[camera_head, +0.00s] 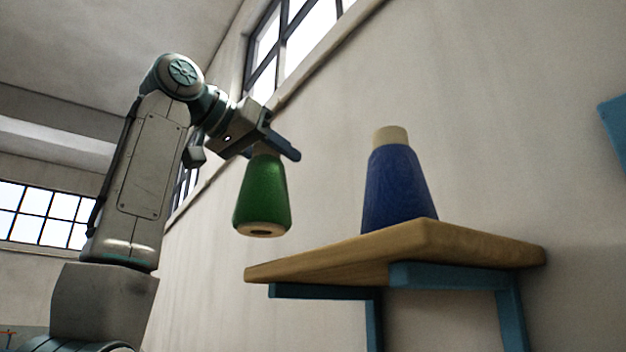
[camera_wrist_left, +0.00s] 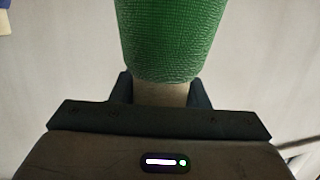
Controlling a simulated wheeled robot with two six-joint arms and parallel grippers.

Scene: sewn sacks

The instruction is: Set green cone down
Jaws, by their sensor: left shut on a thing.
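The green cone (camera_head: 261,197) is a spool of green thread with a pale core, hanging in the air left of the wooden shelf in the head view. My left gripper (camera_head: 272,147) is shut on the narrow top of its core. The cone's wide end faces down, and its base is apart from any surface. In the left wrist view the green cone (camera_wrist_left: 172,38) fills the upper middle, with its pale neck between the fingers of my left gripper (camera_wrist_left: 160,92). My right gripper is not in view.
A wooden shelf (camera_head: 345,257) on blue brackets (camera_head: 443,276) is fixed to the wall. A blue cone (camera_head: 397,187) stands upright on it. The shelf's left part is bare. A blue object (camera_head: 615,130) shows at the right edge.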

